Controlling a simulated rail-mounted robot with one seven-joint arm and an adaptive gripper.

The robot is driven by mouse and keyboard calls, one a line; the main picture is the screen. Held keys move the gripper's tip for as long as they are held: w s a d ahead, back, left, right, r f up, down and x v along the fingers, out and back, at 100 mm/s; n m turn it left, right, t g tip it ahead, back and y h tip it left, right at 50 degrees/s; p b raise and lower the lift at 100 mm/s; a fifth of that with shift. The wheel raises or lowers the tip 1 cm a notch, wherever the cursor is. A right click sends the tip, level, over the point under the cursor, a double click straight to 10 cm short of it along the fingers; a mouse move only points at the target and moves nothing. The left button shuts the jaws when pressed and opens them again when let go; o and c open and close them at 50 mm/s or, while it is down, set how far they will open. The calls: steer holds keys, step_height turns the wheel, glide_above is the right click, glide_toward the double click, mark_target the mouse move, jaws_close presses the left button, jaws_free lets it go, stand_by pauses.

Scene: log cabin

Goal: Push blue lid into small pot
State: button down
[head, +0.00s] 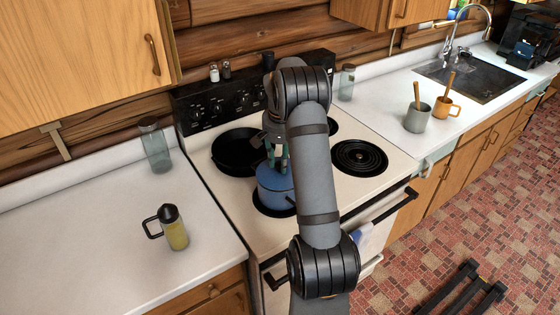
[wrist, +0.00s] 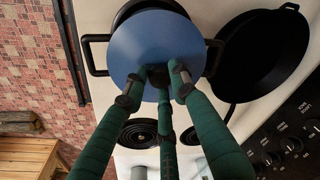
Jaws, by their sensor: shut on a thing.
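The blue lid (wrist: 142,47) is a round disc with a dark knob in the wrist view. In the head view my arm partly hides the lid and pot.
A black frying pan (head: 237,152) sits on the burner behind the pot and beside it in the wrist view. An empty burner (head: 360,158) is at the front right. A yellow bottle (head: 173,228) and a glass jar (head: 155,146) stand on the left counter.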

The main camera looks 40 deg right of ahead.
mark_target(280, 175)
steer(key=shift+f+b, duration=0.45)
steer(key=shift+f, duration=0.15)
steer(key=c, duration=1.3)
jaws_free()
steer(key=shift+c, duration=0.2)
steer(key=shift+r, duration=0.1)
step_height(280, 175, up, 12)
steer(key=s+a, duration=0.1)
steer(key=shift+s, duration=0.15)
